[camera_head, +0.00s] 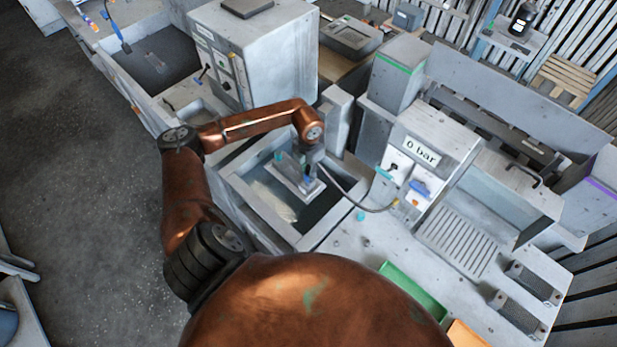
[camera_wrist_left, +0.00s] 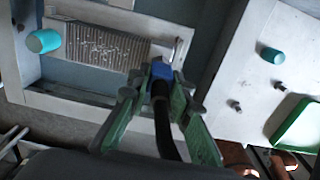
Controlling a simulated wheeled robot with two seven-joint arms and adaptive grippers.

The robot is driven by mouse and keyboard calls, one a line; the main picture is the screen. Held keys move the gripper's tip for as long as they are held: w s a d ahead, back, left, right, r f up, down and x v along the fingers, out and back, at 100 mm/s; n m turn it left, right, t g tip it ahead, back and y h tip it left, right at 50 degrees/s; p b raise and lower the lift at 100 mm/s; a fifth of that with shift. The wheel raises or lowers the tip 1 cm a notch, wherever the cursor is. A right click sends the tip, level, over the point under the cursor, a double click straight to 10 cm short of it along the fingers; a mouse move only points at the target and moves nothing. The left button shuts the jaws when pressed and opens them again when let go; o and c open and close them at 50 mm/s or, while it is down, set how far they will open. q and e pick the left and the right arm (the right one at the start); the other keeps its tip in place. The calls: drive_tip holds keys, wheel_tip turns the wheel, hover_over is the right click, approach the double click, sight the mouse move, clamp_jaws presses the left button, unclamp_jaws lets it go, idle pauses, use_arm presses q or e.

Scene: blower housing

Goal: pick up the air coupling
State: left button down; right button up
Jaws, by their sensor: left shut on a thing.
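The air coupling is a small blue piece (camera_wrist_left: 161,72) on the end of a black hose (camera_wrist_left: 163,125). My left gripper (camera_wrist_left: 160,82) is shut on it, with a green finger on each side in the left wrist view. In the head view my left gripper (camera_head: 309,170) is over the basin, and the hose (camera_head: 348,196) runs from it to the panel at the right. The coupling is at the end of a finned block (camera_wrist_left: 100,47); I cannot tell whether they touch. My right gripper is not in view.
The block lies over a sunken basin with a pale rim (camera_head: 262,222). A panel reading 0 bar (camera_head: 421,150) stands to the right. A teal cap (camera_wrist_left: 270,53) and a green tray (camera_head: 414,292) are on the bench. A grey cabinet (camera_head: 262,60) stands behind my arm.

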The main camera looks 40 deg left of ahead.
sight(308, 167)
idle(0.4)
use_arm(q)
drive_tip(key=shift+w+r+b, duration=0.1)
drive_tip(key=shift+r+b, duration=0.25)
drive_tip(key=shift+r, duration=0.1)
wheel_tip(308, 167, up, 2)
drive_tip(key=shift+r+b, duration=0.1)
drive_tip(key=shift+b, duration=0.6)
drive_tip(key=s+d+r+b, duration=0.4)
drive_tip(key=s+d+r, duration=0.3)
drive_tip(key=s+r, duration=0.3)
drive_tip(key=shift+s, duration=1.15)
